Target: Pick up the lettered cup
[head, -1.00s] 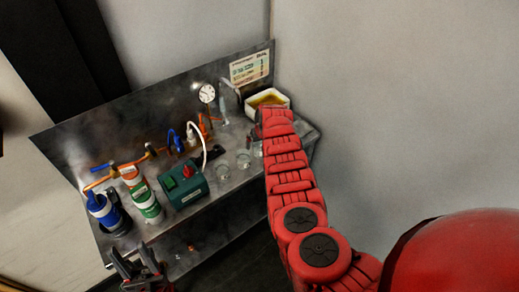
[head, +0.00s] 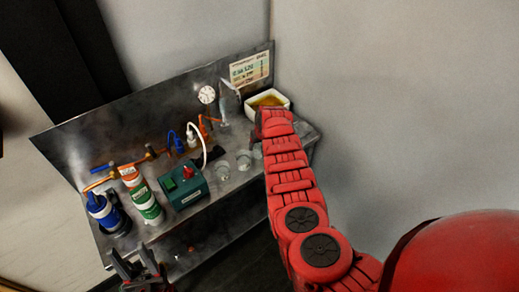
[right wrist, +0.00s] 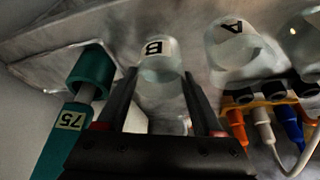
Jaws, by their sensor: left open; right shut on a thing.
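In the right wrist view, a clear cup lettered B (right wrist: 158,50) stands between the two dark fingers of my right gripper (right wrist: 159,75), which is shut on it. A second clear cup lettered A (right wrist: 229,46) stands to its right, and part of another cup (right wrist: 308,38) shows at the right edge. The letters appear upside down. In the head view, cups stand on the bench (head: 222,169) (head: 243,160), and my red right arm hides its own fingertips. My left gripper (head: 138,270) is open and empty at the bench's front edge.
A green tool labelled 75 (right wrist: 71,122) lies left of the fingers. Orange, white and blue plugs (right wrist: 264,118) sit on the right. The bench also holds a green box (head: 184,187), a green-white canister (head: 143,195), a blue canister (head: 103,211), a gauge (head: 207,94) and a white tray (head: 284,101).

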